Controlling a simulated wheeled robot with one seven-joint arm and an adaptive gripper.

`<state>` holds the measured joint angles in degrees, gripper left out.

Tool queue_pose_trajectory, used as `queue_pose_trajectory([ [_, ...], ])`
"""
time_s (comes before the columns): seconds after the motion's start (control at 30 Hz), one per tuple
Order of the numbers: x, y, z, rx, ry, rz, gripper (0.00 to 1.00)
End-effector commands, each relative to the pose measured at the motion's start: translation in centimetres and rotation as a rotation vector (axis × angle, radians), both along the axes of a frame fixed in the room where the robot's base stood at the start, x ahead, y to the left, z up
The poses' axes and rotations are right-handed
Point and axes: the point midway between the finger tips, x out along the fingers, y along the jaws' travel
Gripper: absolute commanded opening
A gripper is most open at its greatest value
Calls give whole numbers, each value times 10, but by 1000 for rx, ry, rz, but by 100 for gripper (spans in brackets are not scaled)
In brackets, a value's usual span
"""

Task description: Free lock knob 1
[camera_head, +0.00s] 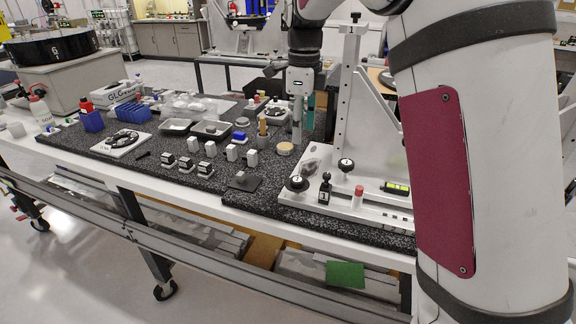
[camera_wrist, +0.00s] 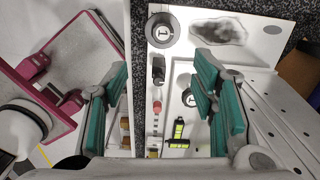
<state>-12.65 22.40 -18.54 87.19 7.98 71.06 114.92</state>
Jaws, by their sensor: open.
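Two round black knobs sit on the white fixture base. One (camera_head: 297,183) is near its front left corner, the other (camera_head: 346,164) is beside the upright. In the wrist view both the first knob (camera_wrist: 162,29) and the second (camera_wrist: 188,97) carry a "1"; I cannot tell which one is lock knob 1. My gripper (camera_head: 303,122) hangs over the dark bench left of the upright. In the wrist view its teal-padded fingers (camera_wrist: 160,80) are wide apart and empty. The second knob is partly covered by the right finger. Neither knob is held.
A small black clamp (camera_head: 325,188), a red-capped part (camera_head: 358,193) and a yellow-green level (camera_head: 396,188) stand on the base. The tall white upright (camera_head: 345,95) rises behind them. Several small blocks (camera_head: 210,148) and trays (camera_head: 212,130) lie left on the bench.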

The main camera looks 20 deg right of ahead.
Motion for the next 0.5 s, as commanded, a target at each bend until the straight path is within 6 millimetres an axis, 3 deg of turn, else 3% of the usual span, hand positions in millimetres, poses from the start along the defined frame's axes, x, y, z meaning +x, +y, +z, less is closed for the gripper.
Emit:
queue_pose_trajectory([
  [0.27,9,1,-22,-10,14,-73,52],
  [0.5,8,1,-66,-9,16,-71,52],
])
